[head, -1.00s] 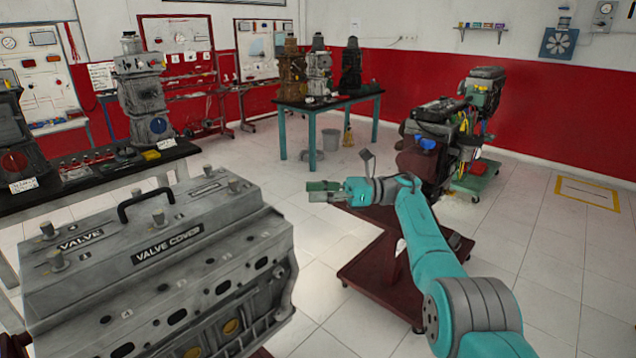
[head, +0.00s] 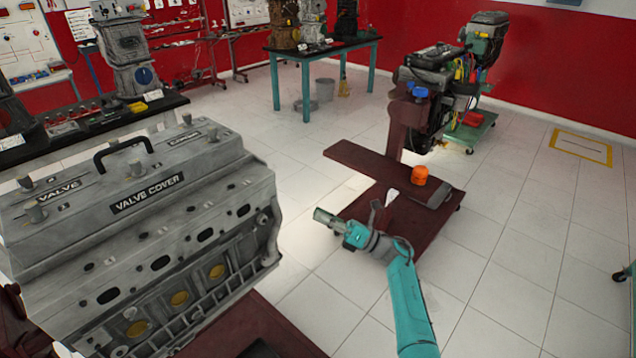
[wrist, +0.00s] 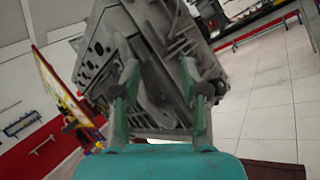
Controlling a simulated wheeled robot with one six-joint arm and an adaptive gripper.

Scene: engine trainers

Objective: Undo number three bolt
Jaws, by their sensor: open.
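The grey engine with its valve cover (head: 150,200) fills the left of the head view.
A black handle (head: 122,145) rises from the cover. A dark red stand (head: 360,165) with an orange object (head: 419,175) stands behind my gripper. A black bench (head: 110,125) lies behind the engine.

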